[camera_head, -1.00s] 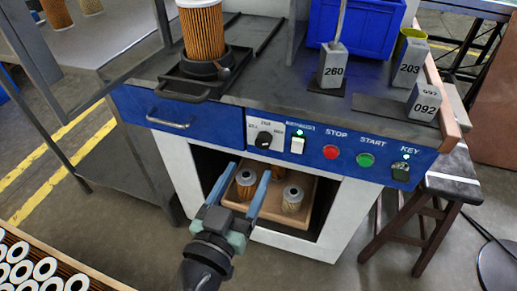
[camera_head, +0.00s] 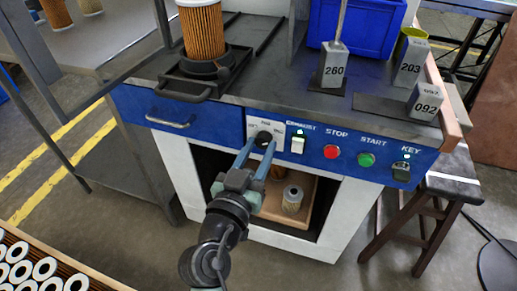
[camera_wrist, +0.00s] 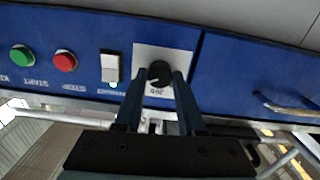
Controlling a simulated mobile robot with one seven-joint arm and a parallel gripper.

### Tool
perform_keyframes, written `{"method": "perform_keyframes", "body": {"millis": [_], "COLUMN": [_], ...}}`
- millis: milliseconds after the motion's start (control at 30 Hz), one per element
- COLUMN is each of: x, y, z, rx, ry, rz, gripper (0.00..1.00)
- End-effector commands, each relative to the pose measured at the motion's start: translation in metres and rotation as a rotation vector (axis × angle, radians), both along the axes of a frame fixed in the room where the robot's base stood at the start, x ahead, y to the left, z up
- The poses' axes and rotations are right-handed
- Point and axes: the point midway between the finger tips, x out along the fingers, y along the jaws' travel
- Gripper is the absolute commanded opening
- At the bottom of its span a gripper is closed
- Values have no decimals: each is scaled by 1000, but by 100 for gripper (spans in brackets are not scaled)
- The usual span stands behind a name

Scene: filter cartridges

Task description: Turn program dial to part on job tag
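The program dial (camera_head: 264,138) is a black round knob on a white label plate in the blue front panel. It also shows in the wrist view (camera_wrist: 158,73); the labels around it are too small to read surely. My gripper (camera_head: 257,144) is open in front of the dial. In the wrist view my gripper's fingertips (camera_wrist: 159,73) stand on either side of the knob, with small gaps; contact is not clear. Grey blocks marked 260 (camera_head: 332,66), 203 (camera_head: 411,60) and 092 (camera_head: 424,102) stand on the bench top. I cannot make out which item is the job tag.
Right of the dial are a white rocker switch (camera_head: 298,144), red STOP button (camera_head: 332,152), green START button (camera_head: 366,159) and key switch (camera_head: 401,171). A drawer handle (camera_head: 170,122) sticks out left. A tall pleated filter (camera_head: 201,33) stands on the bench.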

Motion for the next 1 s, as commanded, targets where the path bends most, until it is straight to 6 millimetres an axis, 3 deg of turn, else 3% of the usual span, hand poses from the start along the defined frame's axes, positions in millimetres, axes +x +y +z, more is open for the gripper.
{"method": "perform_keyframes", "body": {"millis": [33,167,567,1000], "x": [0,0,0,-1], "y": [0,0,0,-1], "z": [0,0,0,0], "rx": [0,0,-41,-348], "ry": [0,0,14,116], "rz": [0,0,0,-1], "gripper": [22,0,0,0]}}
